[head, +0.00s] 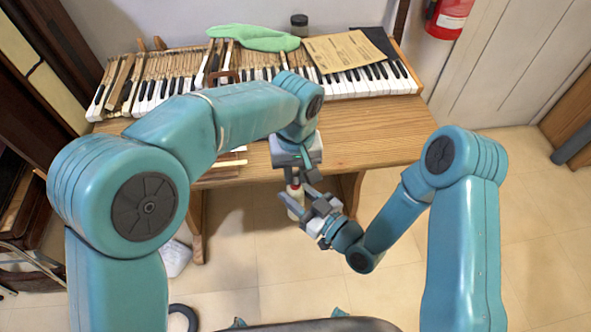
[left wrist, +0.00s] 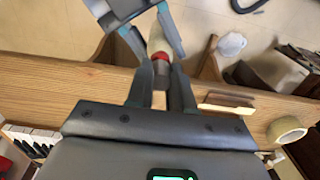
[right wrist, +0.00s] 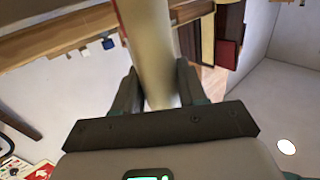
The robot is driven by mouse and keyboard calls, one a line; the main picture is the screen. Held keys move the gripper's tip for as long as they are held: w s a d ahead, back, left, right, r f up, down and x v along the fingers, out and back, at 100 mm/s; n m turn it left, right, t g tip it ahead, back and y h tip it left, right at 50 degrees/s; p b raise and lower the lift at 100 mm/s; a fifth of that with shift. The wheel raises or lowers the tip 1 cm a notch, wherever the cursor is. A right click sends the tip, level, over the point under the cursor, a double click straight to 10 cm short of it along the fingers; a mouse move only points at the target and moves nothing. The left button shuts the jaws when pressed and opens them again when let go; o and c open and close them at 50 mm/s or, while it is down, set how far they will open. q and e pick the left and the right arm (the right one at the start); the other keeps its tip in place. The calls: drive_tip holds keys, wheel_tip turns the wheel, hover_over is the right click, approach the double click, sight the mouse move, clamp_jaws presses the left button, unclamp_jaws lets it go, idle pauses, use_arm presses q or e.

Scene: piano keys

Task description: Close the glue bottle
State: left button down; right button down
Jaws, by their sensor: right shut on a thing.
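The glue bottle (head: 294,206), pale cream with a red part at its top, is held clear of the floor in front of the table. My right gripper (head: 308,208) is shut on the bottle's body, which stands between its fingers in the right wrist view (right wrist: 150,50). My left gripper (head: 292,172) points down from above at the bottle's top. In the left wrist view, the red cap (left wrist: 161,57) lies at the left fingertips, with the pale body (left wrist: 158,38) beyond. I cannot tell whether the left fingers grip the cap.
The wooden table (head: 375,128) carries a piano keyboard (head: 170,90), a green glove (head: 258,38), a paper sheet (head: 342,50) and a dark jar (head: 299,24). A tape roll (left wrist: 287,130) lies near the table's front edge. The tiled floor in front is mostly clear.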

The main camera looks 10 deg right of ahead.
use_arm(q)
drive_tip(key=shift+m, duration=0.9)
drive_tip(key=c, duration=1)
unclamp_jaws()
drive_tip(key=shift+r, duration=2.3)
drive_tip(key=shift+c, duration=0.4)
